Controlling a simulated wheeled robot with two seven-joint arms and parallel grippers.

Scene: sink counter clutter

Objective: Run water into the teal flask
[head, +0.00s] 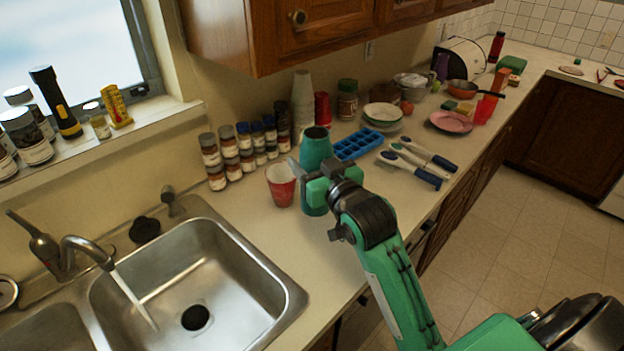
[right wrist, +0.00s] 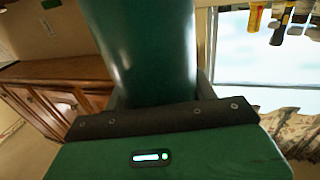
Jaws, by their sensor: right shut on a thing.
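The teal flask (head: 316,148) stands upright at the counter's front part, right of the sink, in the head view. My right gripper (head: 312,180) is shut around its body; the flask also fills the top middle of the right wrist view (right wrist: 150,50). I cannot tell whether its base touches the counter. The faucet (head: 88,250) is at the left, and a stream of water (head: 133,298) runs from its spout into the sink basin (head: 170,270). My left gripper is not in view.
A red cup (head: 281,185) stands close at the flask's left. Several spice jars (head: 231,155) line the wall behind. A blue ice tray (head: 358,144) and several utensils (head: 415,165) lie to the right. Bare counter (head: 300,235) lies between flask and sink.

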